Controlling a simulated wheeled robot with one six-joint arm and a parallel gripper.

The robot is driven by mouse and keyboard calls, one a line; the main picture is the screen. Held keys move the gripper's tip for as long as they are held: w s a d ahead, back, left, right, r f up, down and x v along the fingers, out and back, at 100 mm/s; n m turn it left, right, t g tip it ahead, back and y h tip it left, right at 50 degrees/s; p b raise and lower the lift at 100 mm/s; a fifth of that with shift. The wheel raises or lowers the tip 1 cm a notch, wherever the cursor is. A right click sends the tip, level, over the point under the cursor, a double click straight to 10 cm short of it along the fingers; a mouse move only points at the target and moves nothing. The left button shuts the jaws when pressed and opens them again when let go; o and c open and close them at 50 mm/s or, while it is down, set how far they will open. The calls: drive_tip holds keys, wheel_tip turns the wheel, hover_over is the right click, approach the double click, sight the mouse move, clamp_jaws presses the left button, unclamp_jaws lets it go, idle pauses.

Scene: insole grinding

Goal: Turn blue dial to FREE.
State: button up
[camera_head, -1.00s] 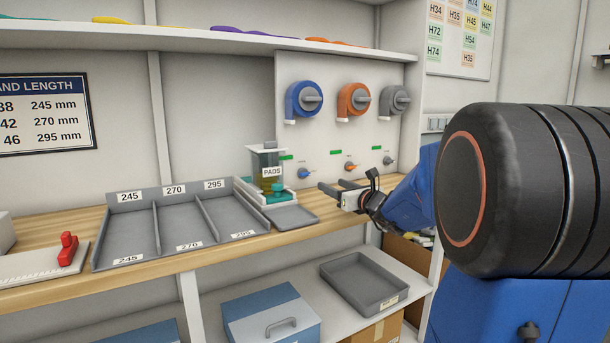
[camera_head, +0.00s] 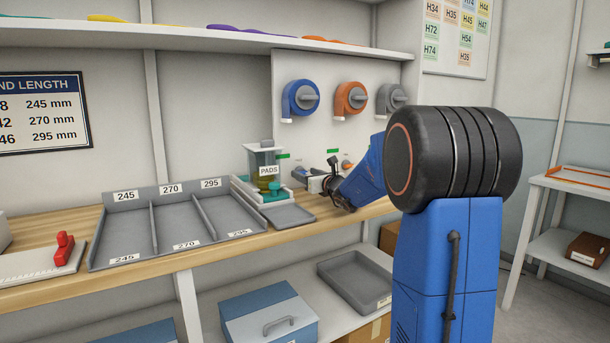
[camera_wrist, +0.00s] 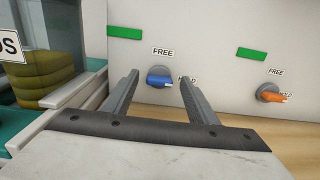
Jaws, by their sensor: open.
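The blue dial (camera_wrist: 159,77) is on the white panel in the wrist view, its blue handle lying roughly sideways toward the HOLD label (camera_wrist: 187,79). The FREE label (camera_wrist: 163,51) is above it. My gripper (camera_wrist: 160,79) is open, with one finger on each side of the dial in the picture. I cannot tell whether the fingers reach the panel or touch the dial. In the head view my gripper (camera_head: 305,178) is close to the panel and mostly hides the dial.
An orange dial (camera_wrist: 270,93) is to the right, also by a HOLD label. The PADS dispenser (camera_head: 264,168) stands close on the left. Larger blue (camera_head: 298,98), orange (camera_head: 349,98) and grey units are higher on the panel. The wooden bench (camera_head: 330,215) lies below.

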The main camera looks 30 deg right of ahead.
drive_tip(key=shift+w, duration=0.55)
drive_tip(key=c, duration=1.1)
drive_tip(key=shift+o, duration=0.2)
drive_tip(key=shift+n, duration=0.3)
drive_tip(key=n, duration=0.4)
drive_tip(key=shift+a, duration=0.1)
drive_tip(key=shift+a+f+n, duration=0.1)
drive_tip(key=shift+n, duration=2)
